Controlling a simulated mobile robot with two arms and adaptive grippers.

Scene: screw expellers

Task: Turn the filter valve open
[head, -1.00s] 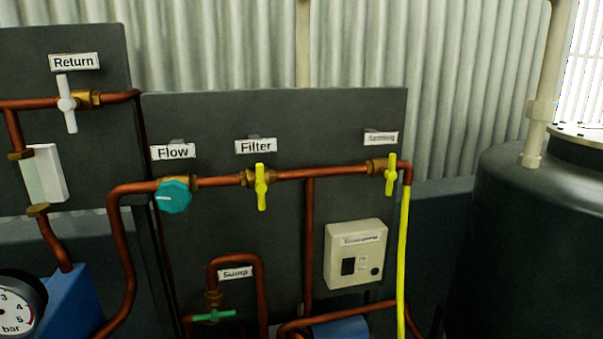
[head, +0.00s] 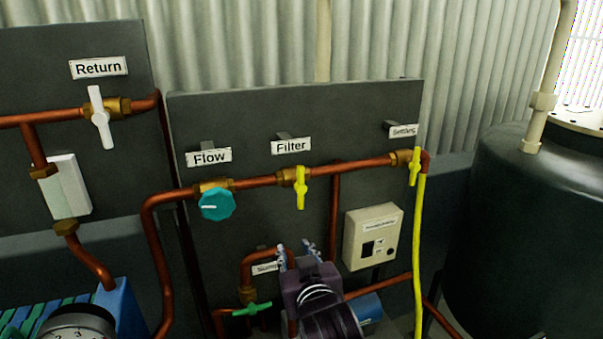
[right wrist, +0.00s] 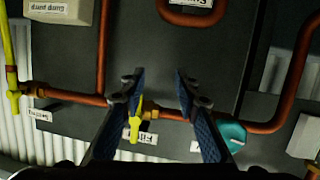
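The filter valve has a yellow handle (head: 301,190) that hangs straight down, across the copper pipe, below the white "Filter" label (head: 291,147). My right gripper (head: 296,246) is in the head view below the handle, fingers pointing up, apart and empty. In the right wrist view, which is upside down, the two fingers (right wrist: 159,78) are spread wide. The yellow handle (right wrist: 135,130) shows there close beside the left finger, partly covered by it; whether they touch I cannot tell. My left gripper is not in view.
A teal flow knob (head: 216,205) is left of the filter valve, and a yellow settling valve (head: 415,167) is right on the same pipe. A green sump handle (head: 252,309) and a beige control box (head: 372,237) flank my right gripper. A dark tank (head: 520,230) stands right.

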